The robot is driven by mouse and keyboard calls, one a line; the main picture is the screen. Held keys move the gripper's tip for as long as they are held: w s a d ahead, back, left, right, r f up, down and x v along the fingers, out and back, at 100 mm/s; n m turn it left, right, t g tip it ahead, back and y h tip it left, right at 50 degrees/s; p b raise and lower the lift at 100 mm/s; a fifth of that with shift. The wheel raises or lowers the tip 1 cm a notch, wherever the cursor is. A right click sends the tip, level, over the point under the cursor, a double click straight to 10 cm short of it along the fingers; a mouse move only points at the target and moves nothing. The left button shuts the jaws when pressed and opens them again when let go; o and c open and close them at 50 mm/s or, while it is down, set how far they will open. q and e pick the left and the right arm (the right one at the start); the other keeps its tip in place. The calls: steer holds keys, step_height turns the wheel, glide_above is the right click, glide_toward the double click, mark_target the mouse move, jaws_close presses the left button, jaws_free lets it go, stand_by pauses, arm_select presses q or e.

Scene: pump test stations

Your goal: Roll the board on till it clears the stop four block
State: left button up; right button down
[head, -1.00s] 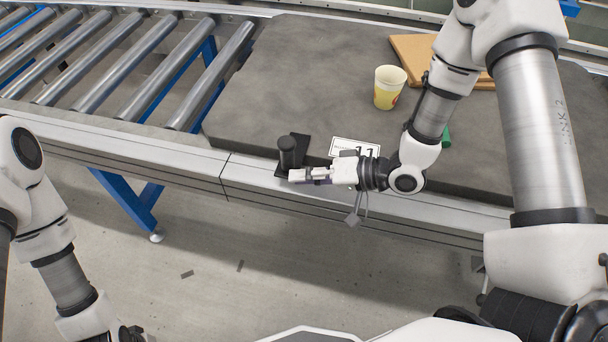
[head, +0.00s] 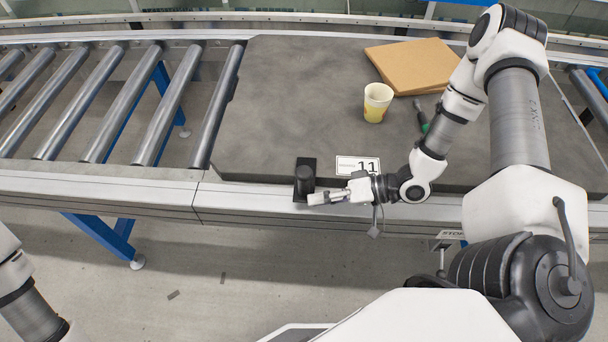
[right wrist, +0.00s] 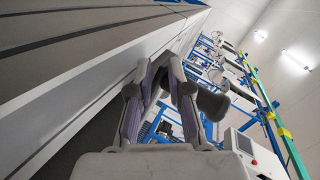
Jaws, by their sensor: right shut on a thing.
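The board (head: 270,110) is a large dark grey slab lying flat on the roller conveyor. A black upright handle (head: 305,177) stands at its front edge, left of a white "11" label (head: 357,166). My right gripper (head: 322,198) is shut on the handle at the conveyor's front rail. In the right wrist view its fingers (right wrist: 165,90) close around a dark knob (right wrist: 212,104). A small sign reading "STOP" (head: 452,234) is on the front rail, partly cut off by my right arm; I cannot make out its number or a block. My left gripper is out of view.
On the board are a yellow and white cup (head: 376,103), flat brown cardboard (head: 412,65) and a green-handled tool (head: 423,120). Bare rollers (head: 168,105) lie to the left. More rollers (head: 590,95) show at the far right, beyond the board.

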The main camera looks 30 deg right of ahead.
steer(key=s+d+p, duration=0.2)
steer(key=d+p, duration=0.1)
steer(key=d, duration=0.1)
steer(key=s+d+p, duration=0.3)
steer(key=d, duration=0.1)
steer(key=s+d+p, duration=0.3)
steer(key=d, duration=0.2)
steer(key=shift+s+r, duration=0.2)
steer(key=shift+s, duration=0.05)
steer(key=s+d, duration=0.1)
steer(key=d, duration=0.1)
steer(key=s+d+p, duration=0.1)
steer(key=s+d, duration=0.1)
steer(key=d, duration=0.1)
steer(key=s+d+p, duration=0.1)
steer(key=s+d, duration=0.1)
steer(key=shift+d, duration=0.2)
steer(key=s+d, duration=0.1)
steer(key=d, duration=0.1)
steer(key=s+d, duration=0.3)
steer(key=d, duration=0.2)
steer(key=shift+s+d+f, duration=0.1)
steer(key=shift+s, duration=0.3)
